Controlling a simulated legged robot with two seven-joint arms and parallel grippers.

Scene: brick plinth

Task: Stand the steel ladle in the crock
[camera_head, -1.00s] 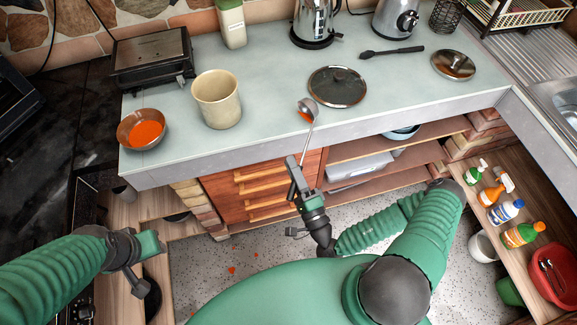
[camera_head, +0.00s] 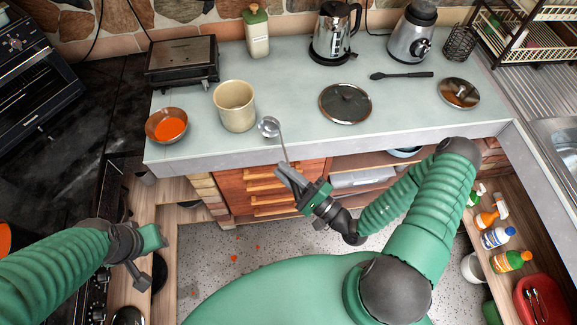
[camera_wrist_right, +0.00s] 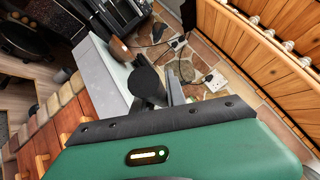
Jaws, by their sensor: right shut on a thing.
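The steel ladle (camera_head: 269,127) is held by its handle in my right gripper (camera_head: 284,172), which is shut on it. Its bowl end points up and away, over the front edge of the counter. The cream crock (camera_head: 234,107) stands upright on the counter, to the left of the ladle's bowl and apart from it. I see no utensil in the crock. In the right wrist view, a dark round shape (camera_wrist_right: 146,80) lies just beyond the fingers; I cannot clearly tell what it is. My left gripper (camera_head: 148,256) hangs low at the left, away from the counter; its jaw gap is unclear.
A copper bowl of orange liquid (camera_head: 152,124) stands left of the crock. A pan lid (camera_head: 345,103), a black spoon (camera_head: 402,75), a kettle (camera_head: 335,32) and a grill (camera_head: 182,62) are on the counter. Orange bits (camera_head: 235,258) lie on the floor.

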